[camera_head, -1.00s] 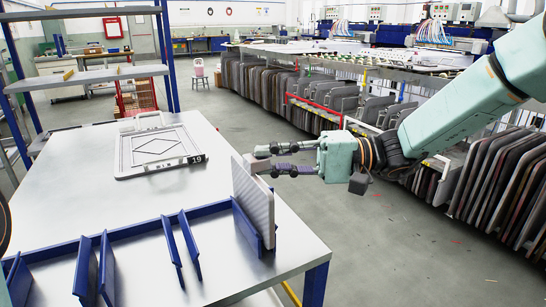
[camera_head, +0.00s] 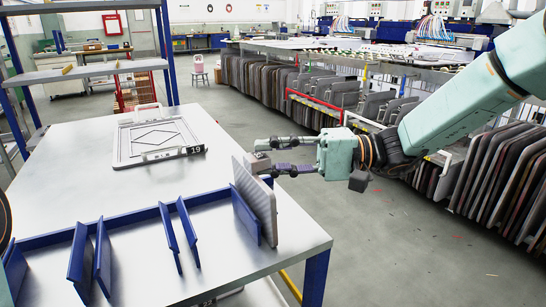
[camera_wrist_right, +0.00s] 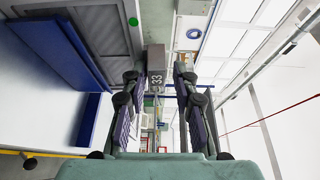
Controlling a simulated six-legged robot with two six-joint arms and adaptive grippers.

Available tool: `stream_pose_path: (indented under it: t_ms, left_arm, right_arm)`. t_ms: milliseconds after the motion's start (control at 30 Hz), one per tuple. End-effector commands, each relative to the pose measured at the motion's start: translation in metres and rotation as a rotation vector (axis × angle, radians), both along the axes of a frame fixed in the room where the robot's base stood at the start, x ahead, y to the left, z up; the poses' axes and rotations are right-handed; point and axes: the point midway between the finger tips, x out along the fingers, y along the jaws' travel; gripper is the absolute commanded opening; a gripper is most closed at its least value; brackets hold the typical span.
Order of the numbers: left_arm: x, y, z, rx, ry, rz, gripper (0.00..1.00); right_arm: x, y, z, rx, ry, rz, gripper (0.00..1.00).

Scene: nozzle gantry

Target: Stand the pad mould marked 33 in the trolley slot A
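The pad mould (camera_head: 259,205) is a thin grey ribbed plate. It stands on edge, a little tilted, at the right-hand end of the blue slotted rack (camera_head: 135,228), against the rightmost blue divider (camera_head: 244,214). Its grey block (camera_head: 257,162) sits at the top edge, and in the right wrist view this block carries the number 33 (camera_wrist_right: 156,80). My right gripper (camera_head: 266,157) is open around the block, with gaps showing on both sides of it in the wrist view. Slot letters are not readable. My left gripper is out of view.
A framed plate marked 19 (camera_head: 157,141) lies flat on the white table top (camera_head: 90,180). Several other blue dividers stand empty to the left. A shelf rack (camera_head: 85,73) stands at the back left. Rows of plates (camera_head: 500,170) stand on the right.

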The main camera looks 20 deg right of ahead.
Motion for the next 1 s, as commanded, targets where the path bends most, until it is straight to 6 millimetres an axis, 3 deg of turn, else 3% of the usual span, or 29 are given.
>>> stream_pose_path:
  t_ms: [167, 533, 1000]
  left_arm:
    - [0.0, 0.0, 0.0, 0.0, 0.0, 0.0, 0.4]
    - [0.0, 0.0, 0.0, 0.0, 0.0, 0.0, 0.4]
    - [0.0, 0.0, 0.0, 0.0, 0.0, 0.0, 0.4]
  right_arm:
    - [0.0, 0.0, 0.0, -0.001, 0.0, 0.0, 0.45]
    - [-0.001, -0.004, 0.0, 0.0, 0.001, -0.001, 0.45]
    - [-0.012, -0.059, 0.001, 0.003, -0.003, -0.003, 0.45]
